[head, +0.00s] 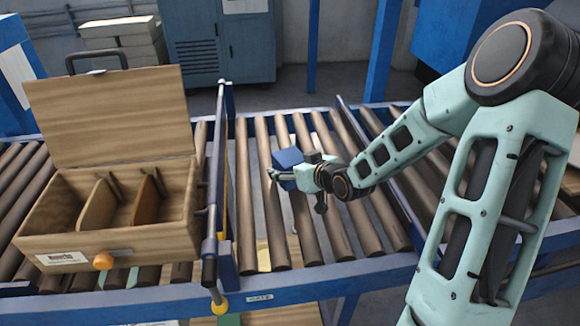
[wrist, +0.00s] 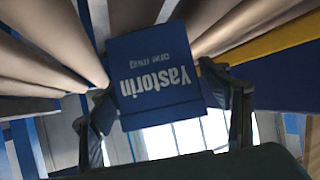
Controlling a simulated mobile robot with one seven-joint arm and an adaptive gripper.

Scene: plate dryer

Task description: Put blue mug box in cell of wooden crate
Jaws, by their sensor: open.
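The blue mug box (head: 287,158) sits on the roller conveyor in the middle of the head view. In the wrist view the blue box (wrist: 157,75) shows its label upside down and lies between the two fingers. My gripper (head: 282,177) is at the near side of the box. In the wrist view my gripper (wrist: 168,105) is open, with one finger on each side of the box; I cannot tell whether they touch it. The wooden crate (head: 110,240) stands at the left with its lid raised. Dividers split it into cells, and the cells I can see look empty.
A blue rail with a dark post (head: 211,190) stands between the crate and the box's conveyor lane. Bare rollers (head: 255,210) lie left of the box. Grey cabinets (head: 215,45) and stacked pale boxes (head: 123,40) are behind.

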